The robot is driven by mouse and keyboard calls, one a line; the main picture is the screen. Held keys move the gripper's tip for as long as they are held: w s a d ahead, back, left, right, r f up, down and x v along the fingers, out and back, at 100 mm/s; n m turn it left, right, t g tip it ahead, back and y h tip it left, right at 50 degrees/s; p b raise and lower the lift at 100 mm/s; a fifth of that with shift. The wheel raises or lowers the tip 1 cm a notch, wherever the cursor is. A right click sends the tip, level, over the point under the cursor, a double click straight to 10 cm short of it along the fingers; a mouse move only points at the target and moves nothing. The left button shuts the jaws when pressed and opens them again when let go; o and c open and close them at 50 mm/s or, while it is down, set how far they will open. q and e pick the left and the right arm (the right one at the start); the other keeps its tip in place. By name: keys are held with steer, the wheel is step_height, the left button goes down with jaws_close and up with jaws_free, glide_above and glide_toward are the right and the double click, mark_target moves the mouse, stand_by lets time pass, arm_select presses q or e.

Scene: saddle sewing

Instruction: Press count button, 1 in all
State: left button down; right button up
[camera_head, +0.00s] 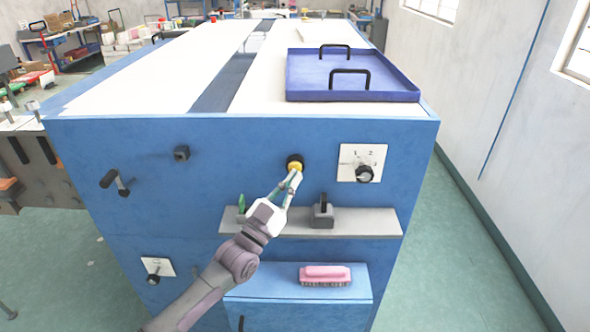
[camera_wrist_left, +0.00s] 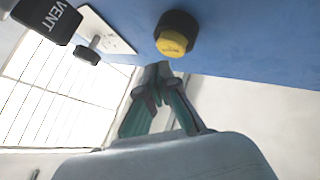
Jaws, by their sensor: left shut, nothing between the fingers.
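The count button is a yellow cap in a black collar (camera_head: 295,159) on the blue front panel of the cabinet. It also shows in the left wrist view as a yellow button (camera_wrist_left: 172,43). My left gripper (camera_head: 296,174) is shut and empty, its fingertips at the lower edge of the button in the head view. In the left wrist view the fingertips (camera_wrist_left: 165,70) are close below the button; I cannot tell whether they touch it. My right gripper is not in view.
A dial plate marked with numbers (camera_head: 362,163) is right of the button. A grey shelf (camera_head: 370,222) below holds a dark block (camera_head: 322,216). A pink brush (camera_head: 325,275) lies lower down. A blue tray (camera_head: 400,92) is on top. A lever (camera_head: 115,182) sticks out at left.

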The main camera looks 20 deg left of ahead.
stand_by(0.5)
arm_select(q)
steer(key=shift+w+a, duration=0.1)
steer(key=shift+w, duration=0.3)
steer(key=shift+w+a+b, duration=0.15)
steer(key=shift+w+b, duration=0.4)
steer(key=shift+b, duration=0.15)
stand_by(0.5)
steer(key=shift+s+r, duration=0.1)
steer(key=shift+s, duration=0.05)
steer(key=shift+s+d+p, duration=0.25)
steer(key=shift+s+p, duration=0.4)
steer(key=shift+s, duration=0.15)
steer(key=s+p, duration=0.1)
steer(key=s, duration=0.1)
steer(key=s+d+p, duration=0.1)
steer(key=s, duration=0.1)
steer(key=shift+s+d+p, duration=0.2)
steer(key=shift+s+p, duration=0.2)
